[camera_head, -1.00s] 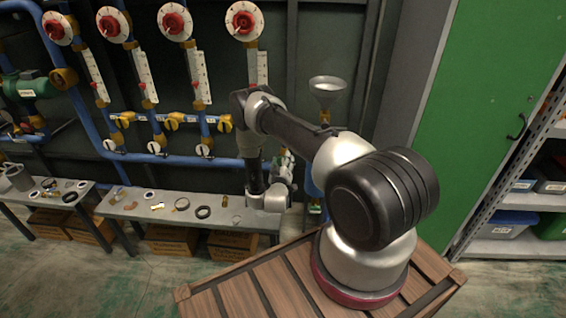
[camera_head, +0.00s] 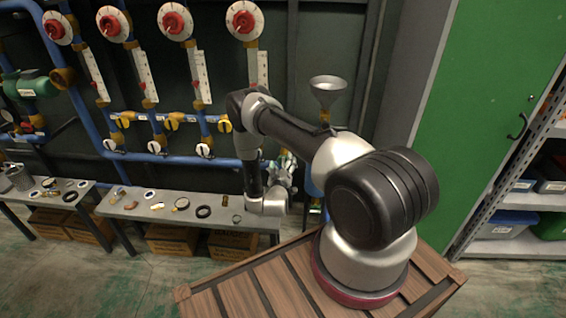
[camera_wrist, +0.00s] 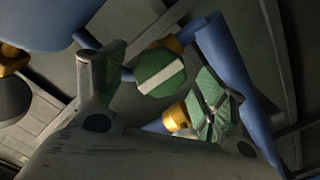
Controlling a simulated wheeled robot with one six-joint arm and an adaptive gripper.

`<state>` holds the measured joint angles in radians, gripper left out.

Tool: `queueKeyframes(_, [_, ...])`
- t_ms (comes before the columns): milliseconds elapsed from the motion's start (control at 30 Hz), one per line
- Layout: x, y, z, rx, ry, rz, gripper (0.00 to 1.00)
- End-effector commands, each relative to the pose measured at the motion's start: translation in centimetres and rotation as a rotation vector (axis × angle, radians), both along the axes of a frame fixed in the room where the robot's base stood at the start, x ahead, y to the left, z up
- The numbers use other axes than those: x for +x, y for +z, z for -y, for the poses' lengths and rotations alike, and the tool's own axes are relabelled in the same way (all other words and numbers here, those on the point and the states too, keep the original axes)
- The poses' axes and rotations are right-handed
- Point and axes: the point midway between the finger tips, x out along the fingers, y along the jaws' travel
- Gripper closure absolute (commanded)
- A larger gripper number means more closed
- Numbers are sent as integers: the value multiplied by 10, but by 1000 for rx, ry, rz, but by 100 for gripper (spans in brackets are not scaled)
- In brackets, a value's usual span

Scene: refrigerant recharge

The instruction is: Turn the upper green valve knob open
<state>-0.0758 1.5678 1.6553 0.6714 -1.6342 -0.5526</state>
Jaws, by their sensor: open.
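In the wrist view a green faceted knob (camera_wrist: 160,72) with a pale bar across its face sits on a brass stem by a blue pipe. My gripper (camera_wrist: 163,85) is open, with one finger on each side of this knob in the picture. I cannot tell how deep the knob sits between the fingers, and no contact is clear. In the head view my gripper (camera_head: 284,172) is small beside the pipes, and the green knobs are not clear.
A blue pipe (camera_wrist: 228,65) runs close to the right finger. In the head view a grey funnel (camera_head: 327,90) stands to the right of the gripper. A bench (camera_head: 160,210) with small parts is below left. Red-knobbed gauges and yellow valves line the wall.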

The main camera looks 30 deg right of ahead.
Motion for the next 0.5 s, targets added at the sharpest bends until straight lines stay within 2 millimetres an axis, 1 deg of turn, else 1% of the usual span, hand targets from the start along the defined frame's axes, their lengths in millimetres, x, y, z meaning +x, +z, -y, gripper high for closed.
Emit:
queueKeyframes(100, [-22,-1,-16,-2,4,-5,28])
queueKeyframes(300, [-58,-1,-41,-2,4,-5,28])
queueKeyframes(400, [-72,-1,-49,-2,2,-4,28])
queueKeyframes(500, [-81,-1,-55,-2,2,-3,28])
